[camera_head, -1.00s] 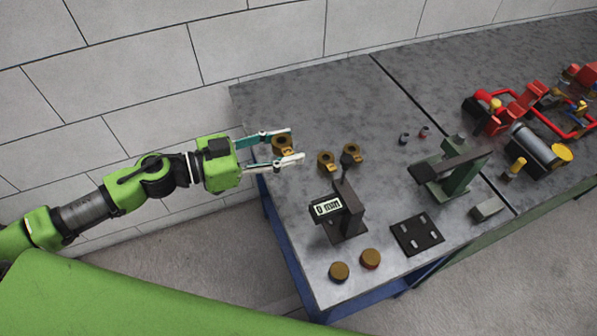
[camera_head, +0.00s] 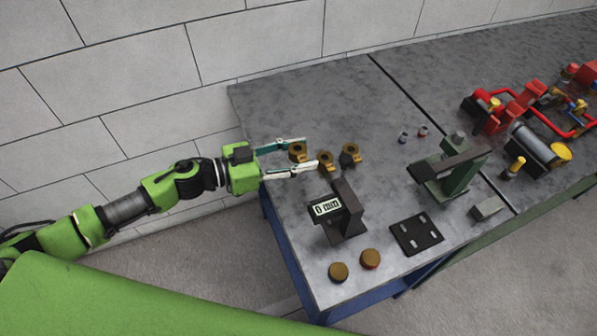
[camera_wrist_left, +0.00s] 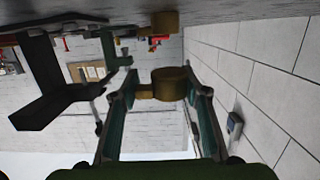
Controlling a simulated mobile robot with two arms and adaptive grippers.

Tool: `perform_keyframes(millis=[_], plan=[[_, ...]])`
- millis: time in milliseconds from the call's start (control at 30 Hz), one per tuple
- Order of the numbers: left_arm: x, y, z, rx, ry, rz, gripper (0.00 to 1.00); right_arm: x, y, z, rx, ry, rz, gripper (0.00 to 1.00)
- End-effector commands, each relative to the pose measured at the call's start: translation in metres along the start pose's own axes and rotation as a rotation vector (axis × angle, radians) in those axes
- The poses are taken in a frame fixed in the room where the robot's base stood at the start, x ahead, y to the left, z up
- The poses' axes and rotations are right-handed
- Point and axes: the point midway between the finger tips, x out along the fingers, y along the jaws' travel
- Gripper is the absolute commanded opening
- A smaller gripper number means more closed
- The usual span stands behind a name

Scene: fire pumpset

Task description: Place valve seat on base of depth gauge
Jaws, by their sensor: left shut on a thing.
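My left gripper (camera_head: 310,153) is closed around a brass valve seat (camera_head: 298,153), which sits between its two fingers over the left part of the table. In the left wrist view the held valve seat (camera_wrist_left: 172,83) shows between the teal fingers (camera_wrist_left: 160,95). The depth gauge (camera_head: 347,198) is a dark stand with a white display, to the right of and nearer than the gripper. Its base (camera_head: 350,229) looks empty, though the display and column hide part of it. Two more valve seats, (camera_head: 326,162) and (camera_head: 351,153), lie just right of the gripper. My right gripper is not in view.
Two brass-topped round parts (camera_head: 354,265) lie near the table's front edge. A dark slotted plate (camera_head: 417,234) and a green press-like stand (camera_head: 458,175) stand to the right. Red pump parts (camera_head: 510,108) fill the far right. The table's back left is clear.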

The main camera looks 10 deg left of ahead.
Motion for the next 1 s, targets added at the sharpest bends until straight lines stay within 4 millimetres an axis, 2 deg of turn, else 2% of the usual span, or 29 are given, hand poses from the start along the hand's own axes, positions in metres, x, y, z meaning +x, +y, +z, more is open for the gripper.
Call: perform_keyframes(millis=[233,333,500,967,1000], plan=[[0.005,0.0,0.028,-0.002,0.003,-0.001,0.13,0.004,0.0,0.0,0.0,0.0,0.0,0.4],[0.008,0.0,0.045,-0.005,0.002,-0.002,0.13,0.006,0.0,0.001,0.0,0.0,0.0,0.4],[0.01,-0.001,0.059,-0.002,0.003,-0.001,0.13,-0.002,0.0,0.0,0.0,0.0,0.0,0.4],[0.011,0.0,0.068,0.001,0.003,0.0,0.13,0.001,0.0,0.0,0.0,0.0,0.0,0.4],[0.011,0.0,0.068,0.0,0.002,0.0,0.5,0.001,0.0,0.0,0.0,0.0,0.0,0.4]])
